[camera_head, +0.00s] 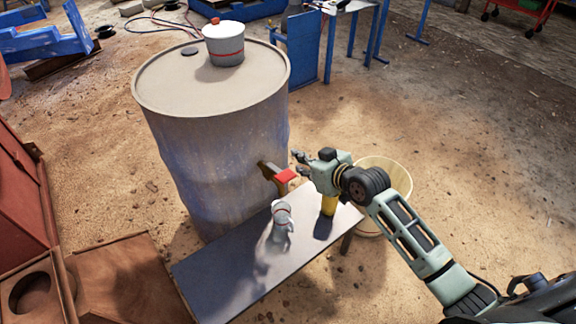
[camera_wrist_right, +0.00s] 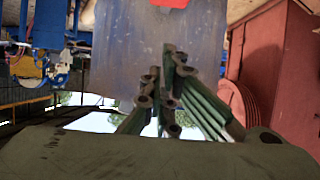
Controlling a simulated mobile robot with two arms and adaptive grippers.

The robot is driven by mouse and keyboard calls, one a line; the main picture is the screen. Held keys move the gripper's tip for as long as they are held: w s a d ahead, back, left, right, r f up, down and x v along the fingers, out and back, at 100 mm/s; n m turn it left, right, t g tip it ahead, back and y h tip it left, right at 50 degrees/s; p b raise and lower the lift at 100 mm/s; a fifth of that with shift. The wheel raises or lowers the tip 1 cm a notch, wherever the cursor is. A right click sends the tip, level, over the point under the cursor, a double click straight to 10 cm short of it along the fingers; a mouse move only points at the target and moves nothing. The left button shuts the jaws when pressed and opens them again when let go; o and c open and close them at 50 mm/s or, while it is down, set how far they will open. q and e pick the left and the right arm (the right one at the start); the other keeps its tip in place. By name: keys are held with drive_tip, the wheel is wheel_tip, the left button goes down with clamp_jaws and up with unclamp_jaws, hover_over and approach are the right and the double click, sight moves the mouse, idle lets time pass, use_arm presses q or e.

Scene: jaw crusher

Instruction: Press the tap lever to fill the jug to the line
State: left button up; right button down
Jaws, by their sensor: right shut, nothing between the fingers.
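A large grey-blue drum (camera_head: 215,150) stands at the centre, with a dark tap (camera_head: 268,172) on its lower right side. The tap's red lever (camera_head: 286,176) faces right. A small pale jug (camera_head: 281,213) with a red line stands on the bench just below and in front of the tap. Its contents cannot be made out. My right gripper (camera_head: 299,164) is shut and empty, just above and right of the red lever, seemingly apart from it. Its fingers also show in the right wrist view (camera_wrist_right: 165,95), with a bit of red (camera_wrist_right: 170,3) at the top edge. My left gripper is not in view.
The grey bench (camera_head: 225,275) has clear room at its near left. A yellow object (camera_head: 329,204) stands on it below my right gripper. A pale bucket (camera_head: 400,180) is behind my arm. A lidded pot (camera_head: 224,48) sits on the drum. Rusty metal (camera_head: 120,280) lies left.

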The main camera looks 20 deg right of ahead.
hover_over(288, 176)
drive_tip(key=f, duration=0.3)
drive_tip(key=shift+w+a+f, duration=0.1)
drive_tip(key=shift+w, duration=0.2)
wheel_tip(288, 176, down, 3)
drive_tip(key=shift+s+r, duration=0.15)
drive_tip(key=shift+r, duration=0.05)
drive_tip(key=shift+s+f, duration=0.2)
drive_tip(key=shift+f, duration=0.55)
drive_tip(key=shift+b, duration=0.3)
